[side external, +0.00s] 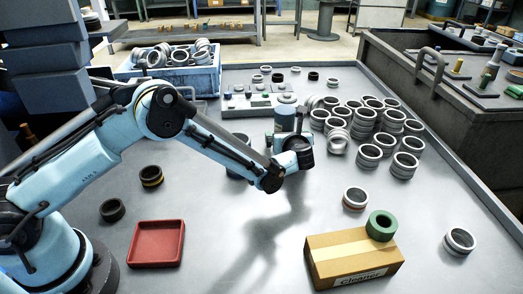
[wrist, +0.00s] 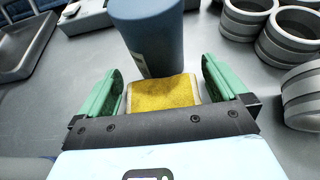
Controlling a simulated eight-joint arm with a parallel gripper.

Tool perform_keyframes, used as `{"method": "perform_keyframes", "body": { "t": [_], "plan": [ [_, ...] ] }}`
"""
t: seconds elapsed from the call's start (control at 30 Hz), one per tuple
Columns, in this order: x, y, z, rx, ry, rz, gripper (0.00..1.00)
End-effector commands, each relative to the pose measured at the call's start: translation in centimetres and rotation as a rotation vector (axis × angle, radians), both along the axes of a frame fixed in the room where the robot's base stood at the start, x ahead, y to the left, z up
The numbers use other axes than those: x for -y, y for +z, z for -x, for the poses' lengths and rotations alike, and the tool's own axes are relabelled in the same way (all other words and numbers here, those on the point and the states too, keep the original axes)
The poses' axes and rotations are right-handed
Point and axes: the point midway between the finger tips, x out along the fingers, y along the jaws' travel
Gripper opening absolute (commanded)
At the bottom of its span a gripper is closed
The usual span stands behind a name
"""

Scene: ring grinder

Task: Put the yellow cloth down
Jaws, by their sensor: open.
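The yellow cloth (wrist: 163,92) shows in the wrist view as a yellow pad with pale edges, between the green fingers of my gripper (wrist: 162,72). The fingers are spread, with a narrow gap seeming to show on each side of the cloth. Its near edge is hidden by my gripper's dark palm. I cannot tell whether it lies flat on the table. In the side external view, my gripper (side external: 288,150) is low over the middle of the table, and the cloth is not visible there.
A dark blue cylinder (wrist: 147,35) stands just beyond the cloth. Many metal rings (side external: 368,125) crowd the right, some stacked. A cardboard box (side external: 340,262) with a green ring (side external: 381,225) on it is at the front. A red tray (side external: 157,243) is at front left. Bare table lies between.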

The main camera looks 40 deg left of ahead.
Motion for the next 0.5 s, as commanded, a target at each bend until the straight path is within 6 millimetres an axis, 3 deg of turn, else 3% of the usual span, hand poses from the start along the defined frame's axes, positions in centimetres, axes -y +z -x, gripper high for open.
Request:
{"method": "perform_keyframes", "body": {
  "t": [0.5],
  "plan": [
    [6.5, 3.7, 6.3, 0.000, -0.004, 0.000, 1.00]
  ]
}}
